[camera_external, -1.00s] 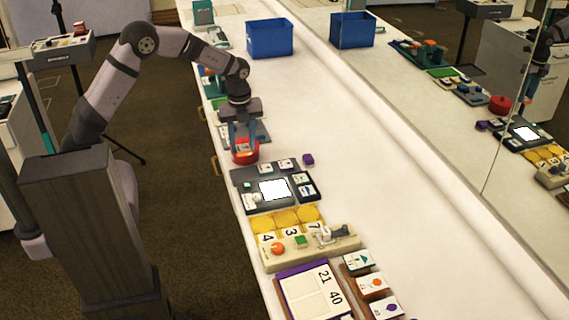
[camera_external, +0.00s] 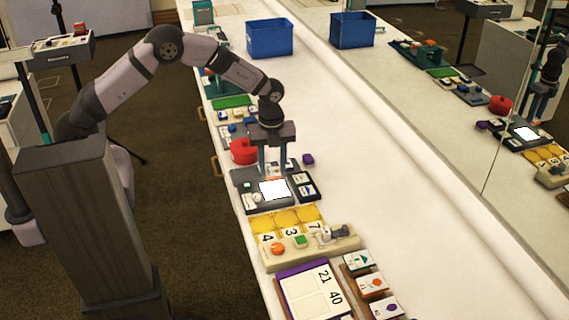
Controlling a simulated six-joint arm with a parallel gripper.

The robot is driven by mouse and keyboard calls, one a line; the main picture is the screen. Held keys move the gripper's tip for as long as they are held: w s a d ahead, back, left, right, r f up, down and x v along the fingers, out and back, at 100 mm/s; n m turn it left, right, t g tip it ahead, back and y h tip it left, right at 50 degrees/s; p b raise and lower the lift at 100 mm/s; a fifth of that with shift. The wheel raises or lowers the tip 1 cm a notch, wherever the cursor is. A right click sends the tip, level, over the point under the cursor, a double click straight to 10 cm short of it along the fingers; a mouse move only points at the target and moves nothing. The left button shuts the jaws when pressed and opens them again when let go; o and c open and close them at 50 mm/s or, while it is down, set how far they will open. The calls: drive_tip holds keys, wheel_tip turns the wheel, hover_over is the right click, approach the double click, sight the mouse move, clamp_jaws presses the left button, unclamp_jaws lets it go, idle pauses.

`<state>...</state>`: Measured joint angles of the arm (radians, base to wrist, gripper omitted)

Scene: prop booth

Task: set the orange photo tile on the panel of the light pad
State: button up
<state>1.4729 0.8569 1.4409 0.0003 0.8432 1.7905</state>
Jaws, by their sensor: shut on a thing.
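The light pad (camera_external: 237,178) is a dark tray on the white counter, with a bright white panel (camera_external: 274,189) in its middle. My gripper (camera_external: 273,172) points down at the pad's far edge, just behind the panel. Its jaws are shut on a small pale tile with a reddish-orange mark, which looks like the orange photo tile (camera_external: 273,169). The fingers partly hide it, and I cannot tell whether it touches the pad. The panel looks bare. Other small picture tiles (camera_external: 305,184) lie at the pad's right side.
A blue bin (camera_external: 270,38) stands far back.

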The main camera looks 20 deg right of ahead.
drive_tip(key=shift+d+n, duration=0.25)
drive_tip(key=shift+n, duration=0.45)
drive_tip(key=shift+f+b, duration=1.95)
drive_tip(key=shift+f, duration=0.8)
drive_tip(key=o, duration=1.1)
drive_tip(key=shift+r, duration=0.1)
